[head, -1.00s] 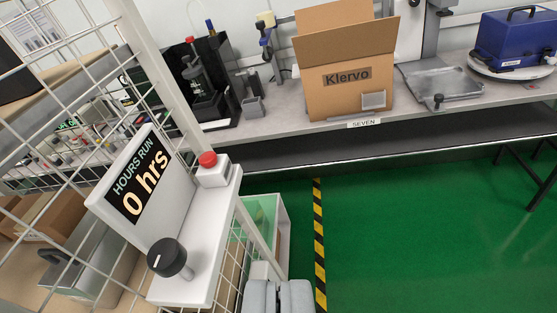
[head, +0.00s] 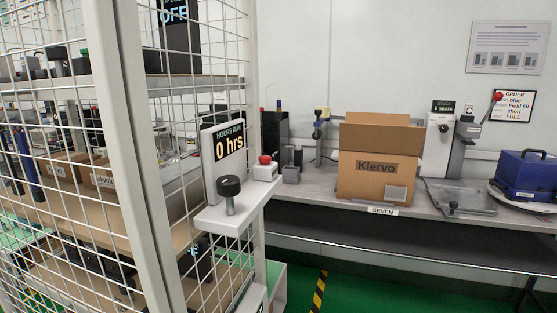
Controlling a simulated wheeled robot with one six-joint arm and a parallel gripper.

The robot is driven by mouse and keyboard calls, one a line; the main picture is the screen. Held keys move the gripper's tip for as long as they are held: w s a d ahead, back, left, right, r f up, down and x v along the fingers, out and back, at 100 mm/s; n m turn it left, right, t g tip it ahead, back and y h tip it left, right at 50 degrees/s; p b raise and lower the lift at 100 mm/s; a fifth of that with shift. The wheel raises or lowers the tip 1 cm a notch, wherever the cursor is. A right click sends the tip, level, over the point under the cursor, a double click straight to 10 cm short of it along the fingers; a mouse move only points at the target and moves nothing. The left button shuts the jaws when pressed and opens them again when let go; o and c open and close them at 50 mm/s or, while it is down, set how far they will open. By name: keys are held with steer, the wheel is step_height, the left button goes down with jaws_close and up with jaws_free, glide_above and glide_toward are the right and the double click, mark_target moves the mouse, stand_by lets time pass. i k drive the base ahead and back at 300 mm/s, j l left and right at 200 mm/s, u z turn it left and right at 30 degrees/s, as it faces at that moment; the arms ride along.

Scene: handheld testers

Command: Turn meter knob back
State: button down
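The meter (head: 212,172) is a white upright panel with a black display reading "HOURS RUN 0 hrs" (head: 229,143). It stands on a white shelf (head: 215,219) at the corner of a wire mesh rack, left of the picture's middle. The black round knob (head: 229,186) sits on a grey stem at the front of this shelf. A red push button (head: 265,159) on a white box is behind and right of the knob. My gripper is not in view, and nothing visible touches the knob.
White wire mesh and a post (head: 138,150) fill the left side. A grey bench (head: 310,184) along the wall carries a Klervo carton (head: 375,178), a blue case (head: 524,178) and other equipment. Green floor shows below.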

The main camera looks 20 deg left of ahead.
mark_target(228, 187)
steer(key=i+l+u, duration=0.1)
steer(key=u, duration=0.3)
steer(key=i+l+u, duration=0.15)
steer(key=u, duration=0.25)
steer(key=l+u, duration=0.15)
steer(key=u, duration=0.25)
steer(key=i+l+u, duration=0.1)
steer(key=u, duration=0.35)
steer(key=i+l+u, duration=0.15)
steer(key=l, duration=0.65)
steer(key=l+u, duration=0.15)
steer(key=l, duration=0.65)
